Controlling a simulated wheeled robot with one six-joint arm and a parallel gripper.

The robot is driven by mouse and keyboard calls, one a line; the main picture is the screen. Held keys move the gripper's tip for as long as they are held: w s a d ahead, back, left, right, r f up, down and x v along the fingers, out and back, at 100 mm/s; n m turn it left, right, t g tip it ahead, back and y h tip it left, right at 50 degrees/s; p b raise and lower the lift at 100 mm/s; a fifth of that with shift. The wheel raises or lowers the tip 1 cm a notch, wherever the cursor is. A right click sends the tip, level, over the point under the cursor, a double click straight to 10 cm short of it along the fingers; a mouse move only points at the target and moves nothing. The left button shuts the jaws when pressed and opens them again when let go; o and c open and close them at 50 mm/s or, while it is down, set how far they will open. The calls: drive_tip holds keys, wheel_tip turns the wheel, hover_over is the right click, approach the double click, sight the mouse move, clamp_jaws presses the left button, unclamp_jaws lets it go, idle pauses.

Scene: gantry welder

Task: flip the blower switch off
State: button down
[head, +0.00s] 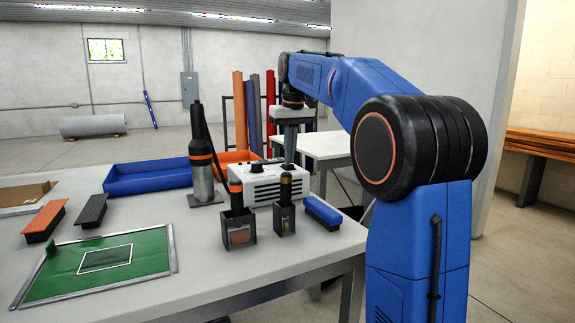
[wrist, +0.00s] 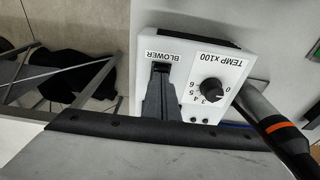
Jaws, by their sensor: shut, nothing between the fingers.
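The white blower control box (head: 262,190) stands on the table in the head view. In the wrist view its top panel (wrist: 195,62) shows upside down, with a BLOWER label and a TEMP x100 dial (wrist: 211,90). The dark blower switch (wrist: 161,67) lies beside the BLOWER label, partly hidden by my fingers. My gripper (wrist: 160,82) is shut and empty, its tips at or just over the switch. I cannot tell whether they touch it or which way it is set. In the head view my gripper (head: 290,158) points down onto the back right of the box.
A dark heat tool with an orange band (head: 203,170) stands left of the box. Two small dark holders (head: 238,228) (head: 284,220) and a blue brush-like block (head: 322,212) sit in front. A blue tray (head: 150,180) and green board (head: 60,268) lie left.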

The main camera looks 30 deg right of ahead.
drive_tip(key=shift+f, duration=0.25)
wheel_tip(320, 180, up, 7)
idle(1.2)
drive_tip(key=shift+s, duration=0.1)
idle(0.4)
